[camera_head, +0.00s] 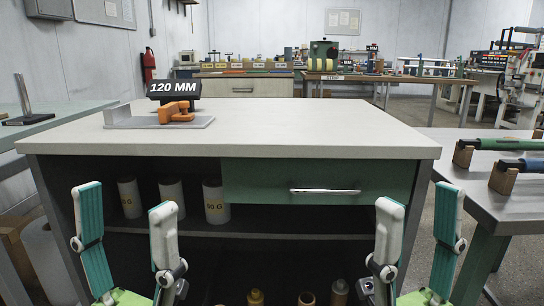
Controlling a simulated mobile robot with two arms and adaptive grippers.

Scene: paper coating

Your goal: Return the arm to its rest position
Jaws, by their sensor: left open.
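My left gripper (124,198) shows at the lower left, its two teal and pale fingers pointing up and spread wide apart. Nothing is between its fingers. My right gripper (419,195) shows at the lower right in a similar upright pose. Its fingers are also spread with nothing held between them. Both grippers are in front of the workbench (290,125), below its top edge in the picture. Most of both arms is out of the frame.
On the bench stand a grey plate with an orange clamp (176,112) and a "120 MM" sign (174,88). Below are a green drawer (260,182), closed, and a shelf with white rolls (215,200). A side table (520,205) with rollers stands right. The bench top's middle is clear.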

